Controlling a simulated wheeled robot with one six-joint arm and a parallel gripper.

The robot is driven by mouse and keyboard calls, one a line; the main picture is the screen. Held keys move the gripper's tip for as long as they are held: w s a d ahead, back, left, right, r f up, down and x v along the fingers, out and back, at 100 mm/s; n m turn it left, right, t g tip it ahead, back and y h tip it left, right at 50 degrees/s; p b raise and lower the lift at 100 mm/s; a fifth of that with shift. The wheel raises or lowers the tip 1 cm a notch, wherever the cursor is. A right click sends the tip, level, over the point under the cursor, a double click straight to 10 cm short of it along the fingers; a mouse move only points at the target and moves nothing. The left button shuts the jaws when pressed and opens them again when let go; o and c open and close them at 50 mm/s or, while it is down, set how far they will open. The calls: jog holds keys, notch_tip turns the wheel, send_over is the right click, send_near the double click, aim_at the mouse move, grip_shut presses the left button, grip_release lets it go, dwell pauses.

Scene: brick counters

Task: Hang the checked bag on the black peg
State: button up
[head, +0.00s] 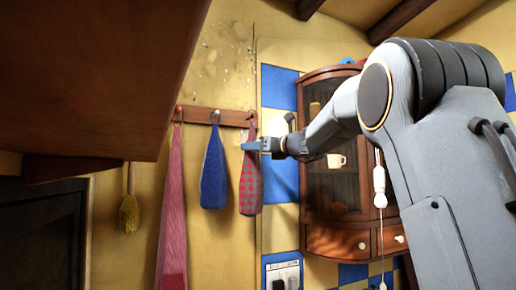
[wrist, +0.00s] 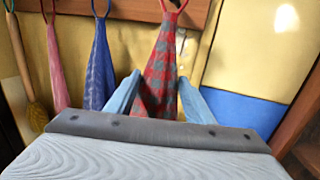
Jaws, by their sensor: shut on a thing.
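The red-and-grey checked bag (head: 250,185) hangs at the right end of the brown peg rail (head: 232,118), right of the blue bag. It also shows in the wrist view (wrist: 166,62), between my fingers. My gripper (head: 247,146) is shut on the bag's upper part, reaching in from the right; it also shows in the wrist view (wrist: 160,78). The bag's red loop (wrist: 175,8) is up at the rail. I cannot tell whether it is around a peg or only in front of one. No peg shows clearly enough to call it black.
A blue bag (head: 213,178) and a long pink bag (head: 173,215) hang left on the rail. A brush (head: 129,213) hangs farther left. A brown cabinet (head: 333,215) stands right. A large wooden overhang (head: 85,70) fills the upper left.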

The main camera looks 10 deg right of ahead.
jog(key=shift+w+a+r+p, duration=0.1)
jog(key=shift+w+a+p, duration=0.15)
jog(key=shift+w, duration=0.35)
jog(key=shift+w+f+b, duration=0.45)
jog(key=shift+w+f, duration=0.3)
jog(key=shift+w, duration=0.1)
jog(key=o, duration=1.2)
